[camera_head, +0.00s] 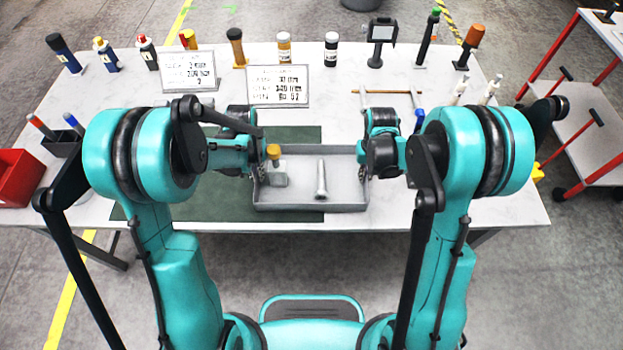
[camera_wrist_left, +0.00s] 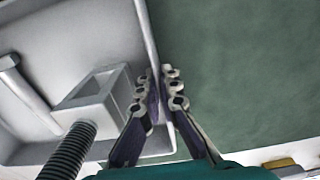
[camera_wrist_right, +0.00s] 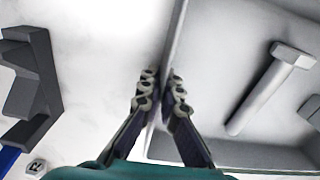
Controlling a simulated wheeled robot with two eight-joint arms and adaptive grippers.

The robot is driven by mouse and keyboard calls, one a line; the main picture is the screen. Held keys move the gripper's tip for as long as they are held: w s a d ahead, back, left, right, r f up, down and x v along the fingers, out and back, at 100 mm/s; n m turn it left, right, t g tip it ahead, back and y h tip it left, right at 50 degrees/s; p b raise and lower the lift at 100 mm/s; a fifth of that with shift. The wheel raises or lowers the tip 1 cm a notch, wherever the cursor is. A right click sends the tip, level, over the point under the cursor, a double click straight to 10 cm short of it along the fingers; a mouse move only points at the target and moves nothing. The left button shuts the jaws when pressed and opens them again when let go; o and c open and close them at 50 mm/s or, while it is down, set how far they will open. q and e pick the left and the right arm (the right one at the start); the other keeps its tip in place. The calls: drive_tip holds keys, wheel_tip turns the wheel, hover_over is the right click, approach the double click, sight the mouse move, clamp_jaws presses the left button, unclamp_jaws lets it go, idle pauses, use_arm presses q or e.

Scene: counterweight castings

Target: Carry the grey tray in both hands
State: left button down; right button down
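The grey tray (camera_head: 310,207) is in front of me at the table's near side, partly over a green mat. It looks level; I cannot tell whether it touches the table. My left gripper (camera_wrist_left: 160,88) is closed on its left wall, one finger inside and one outside. My right gripper (camera_wrist_right: 162,90) is closed on its right wall in the same way. Inside lie a grey bolt (camera_head: 321,182) and a grey block (camera_head: 278,177) near a yellow knob (camera_head: 273,151). The left wrist view shows the block's square opening (camera_wrist_left: 95,88). In the head view my wrists partly hide the side walls.
The green mat (camera_head: 225,205) extends left of the tray. Two sign cards (camera_head: 277,86) stand behind it. Several bottles and tools line the table's back edge. A red bin (camera_head: 18,177) is at the left; a red-framed cart (camera_head: 585,125) stands at the right.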

use_arm(q)
drive_tip(key=shift+r, duration=0.15)
use_arm(e)
drive_tip(key=shift+r, duration=0.15)
